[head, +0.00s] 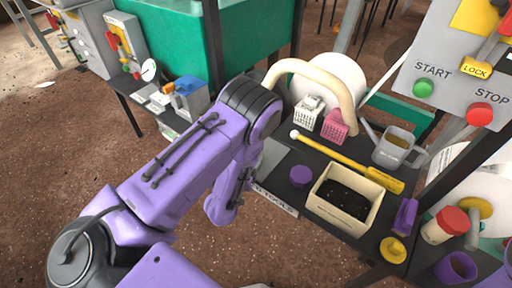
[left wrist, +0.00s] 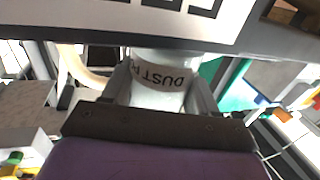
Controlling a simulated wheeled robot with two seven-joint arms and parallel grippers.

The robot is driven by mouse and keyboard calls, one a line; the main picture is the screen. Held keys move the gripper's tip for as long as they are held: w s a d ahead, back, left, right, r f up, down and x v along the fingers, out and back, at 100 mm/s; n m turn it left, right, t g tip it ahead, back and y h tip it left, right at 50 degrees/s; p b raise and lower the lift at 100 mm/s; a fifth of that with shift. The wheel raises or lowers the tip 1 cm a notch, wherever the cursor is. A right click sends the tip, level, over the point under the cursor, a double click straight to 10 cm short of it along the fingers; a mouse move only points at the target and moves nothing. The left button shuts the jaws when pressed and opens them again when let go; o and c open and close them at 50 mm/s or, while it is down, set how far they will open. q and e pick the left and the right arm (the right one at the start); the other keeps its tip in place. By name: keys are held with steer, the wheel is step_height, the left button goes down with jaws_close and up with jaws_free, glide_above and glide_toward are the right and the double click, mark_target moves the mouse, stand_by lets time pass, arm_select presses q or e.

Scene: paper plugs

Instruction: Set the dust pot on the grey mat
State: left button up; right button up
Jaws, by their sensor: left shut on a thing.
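The dust pot (left wrist: 160,98) is a pale round pot with a dark-lettered label band, upside down in the left wrist view. My left gripper (left wrist: 162,80) is shut on it, with a grey finger on either side. In the head view my purple left arm folds down in front of the table, and neither the gripper's fingers nor the pot can be made out. The grey mat (head: 271,156) lies on the black table just right of my forearm, partly hidden by it. My right gripper is not in view.
Right of the mat are a purple disc (head: 301,176), a cream box of dark material (head: 376,187), a yellow-handled tool (head: 340,158) and a grey jug (head: 396,146). White (head: 308,117) and pink (head: 336,126) baskets stand behind. A START/STOP panel (head: 452,88) rises at right.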

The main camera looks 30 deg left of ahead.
arm_select(q)
steer(key=w, duration=0.2)
steer(key=w+a, duration=0.1)
steer(key=w, duration=0.2)
steer(key=shift+w+b, duration=0.35)
steer(key=shift+b, duration=0.05)
steer(key=shift+f, duration=0.2)
steer(key=shift+r, duration=0.15)
steer(key=o, duration=1.2)
steer(key=shift+f, duration=0.2)
steer(key=shift+s+r, duration=0.15)
steer(key=shift+r, duration=0.05)
steer(key=s+d+p, duration=0.1)
steer(key=s+d, duration=0.1)
steer(key=s, duration=0.9)
steer(key=shift+s, duration=0.3)
